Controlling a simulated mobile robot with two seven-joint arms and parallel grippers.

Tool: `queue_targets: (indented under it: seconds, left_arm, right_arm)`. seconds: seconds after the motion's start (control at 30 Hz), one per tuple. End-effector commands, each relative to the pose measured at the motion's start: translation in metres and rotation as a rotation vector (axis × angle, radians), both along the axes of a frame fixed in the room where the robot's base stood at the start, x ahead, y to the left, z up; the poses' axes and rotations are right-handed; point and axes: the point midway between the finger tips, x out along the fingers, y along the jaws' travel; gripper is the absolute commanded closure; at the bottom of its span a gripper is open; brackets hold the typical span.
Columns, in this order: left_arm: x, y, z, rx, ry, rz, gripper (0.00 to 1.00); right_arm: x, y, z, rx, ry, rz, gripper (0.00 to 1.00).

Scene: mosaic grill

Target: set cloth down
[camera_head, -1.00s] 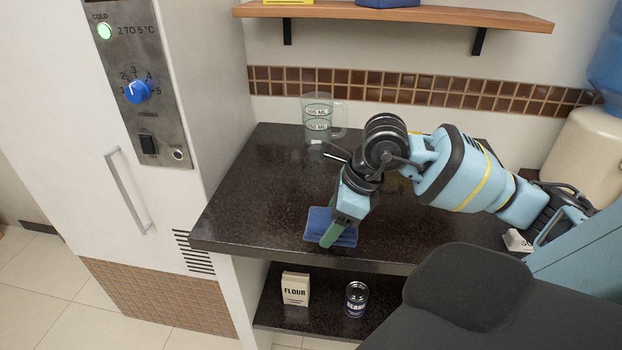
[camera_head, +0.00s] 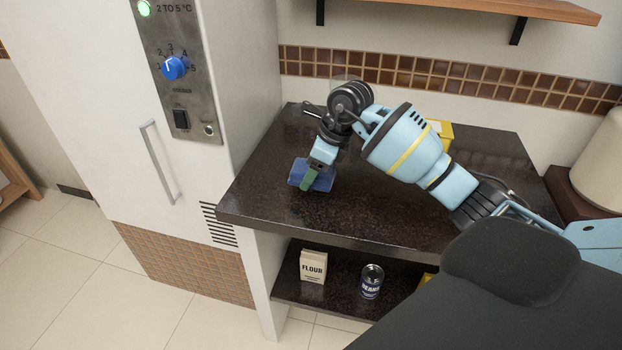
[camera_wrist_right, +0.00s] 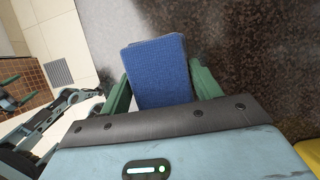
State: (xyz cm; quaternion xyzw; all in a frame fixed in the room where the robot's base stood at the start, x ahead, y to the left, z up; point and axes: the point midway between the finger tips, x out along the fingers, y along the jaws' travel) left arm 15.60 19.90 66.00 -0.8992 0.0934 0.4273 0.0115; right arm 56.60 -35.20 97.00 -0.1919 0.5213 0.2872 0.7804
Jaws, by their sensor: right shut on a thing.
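The blue folded cloth (camera_head: 325,181) is at the left part of the dark countertop (camera_head: 400,220), near its left edge. My right gripper (camera_head: 308,180) points down at it and is shut on it. In the right wrist view the cloth (camera_wrist_right: 160,75) lies between the green fingers, its far end over the counter. I cannot tell whether the cloth touches the counter. My left gripper (camera_wrist_right: 15,92) shows small at the left of the right wrist view, with its green fingers apart; it is outside the head view.
A tall white fridge (camera_head: 240,80) stands left of the counter. A flour box (camera_head: 313,266) and a beans can (camera_head: 372,281) stand on the lower shelf. A yellow object (camera_head: 441,130) is behind my right arm. The counter's front middle is clear.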

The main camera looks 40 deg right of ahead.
Motion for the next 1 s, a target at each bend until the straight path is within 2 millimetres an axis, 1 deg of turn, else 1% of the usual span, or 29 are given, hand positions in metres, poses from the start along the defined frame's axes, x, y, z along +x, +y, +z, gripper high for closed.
queue_targets:
  seconds: [0.13,0.2,0.4,0.47,0.73,0.87,0.9,1.0]
  left_arm:
    - [0.002,0.000,0.001,0.000,-0.005,0.000,0.00]
    - [0.003,0.000,0.002,0.000,-0.007,0.000,0.00]
    - [0.007,0.000,0.008,0.001,-0.019,-0.001,0.00]
    - [0.008,0.000,0.008,0.000,-0.020,-0.001,0.00]
    - [0.007,0.000,0.007,0.000,-0.017,0.000,0.00]
    - [0.005,0.000,0.005,0.000,-0.012,-0.001,0.00]
    - [0.005,0.000,0.005,0.001,-0.012,0.000,0.00]
    - [0.005,0.001,0.005,0.001,-0.012,0.000,0.00]
  right_arm:
    - [0.003,0.001,0.000,0.000,-0.001,0.001,0.55]
    - [0.008,0.001,0.000,0.001,0.000,0.001,0.55]
    - [0.006,0.001,-0.029,0.002,0.002,0.001,0.55]
    - [0.006,0.000,-0.034,0.001,-0.001,0.000,0.55]
    - [0.006,0.000,-0.036,0.000,-0.002,0.001,0.55]
    - [0.006,0.000,-0.040,-0.001,0.001,0.001,0.55]
    - [0.006,0.000,-0.039,0.000,0.000,0.001,0.32]
    - [0.006,0.000,-0.039,0.000,0.000,0.001,0.19]
